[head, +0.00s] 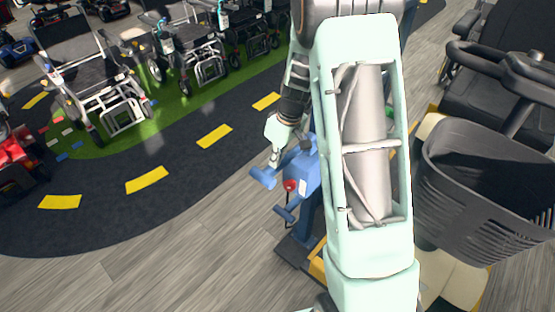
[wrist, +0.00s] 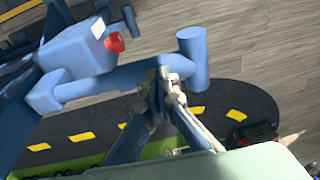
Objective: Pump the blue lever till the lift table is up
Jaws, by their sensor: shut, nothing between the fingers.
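The blue lever (head: 263,177) sticks out to the left from a blue pump body (head: 308,178) with a red knob (head: 290,185). In the wrist view the lever's bar (wrist: 125,77) ends in a round crosswise handle (wrist: 194,60). My gripper (head: 274,160) is shut and empty, with its tips at the lever near the handle. In the wrist view the fingertips (wrist: 162,76) overlap the bar; I cannot tell whether they touch it. The lift table is mostly hidden behind my arm, so its height cannot be told.
A dark base plate with a yellow edge (head: 318,262) lies on the wood-look floor. A mobility scooter's black basket (head: 478,185) stands close on the right. The dark track (head: 110,165) is clear.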

